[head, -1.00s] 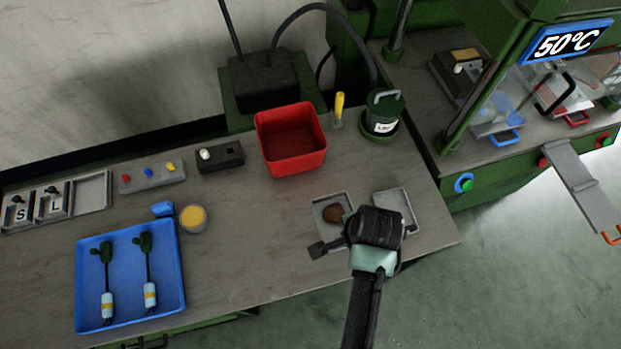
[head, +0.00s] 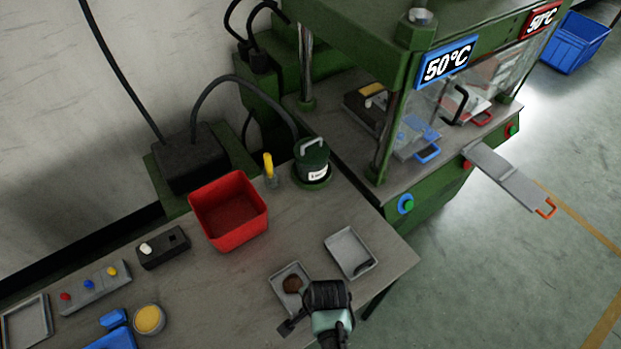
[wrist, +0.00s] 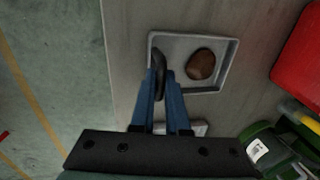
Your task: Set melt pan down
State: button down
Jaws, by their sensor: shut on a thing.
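The melt pan (head: 279,276) is a shallow, square grey metal pan with a rounded brown lump (head: 292,284) in it. It is near the bench's front edge in the head view. In the wrist view the pan (wrist: 228,68) is just beyond my fingertips, with the lump (wrist: 201,65) right of its middle. My gripper (wrist: 161,78) is shut on the pan at its near left side, where a dark piece shows between the blue fingers. In the head view my gripper (head: 325,297) covers the pan's right corner. I cannot tell whether the pan touches the bench.
An empty grey tray (head: 338,243) lies to the right, near the bench corner. A red bin (head: 245,232), a green pot (head: 313,172) and a yellow-handled tool (head: 268,163) stand behind. A green press (head: 437,212) is at right. Bare bench lies between bin and pan.

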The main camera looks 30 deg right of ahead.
jog(key=c, duration=0.9)
grip_release()
jog(key=shift+r, duration=0.1)
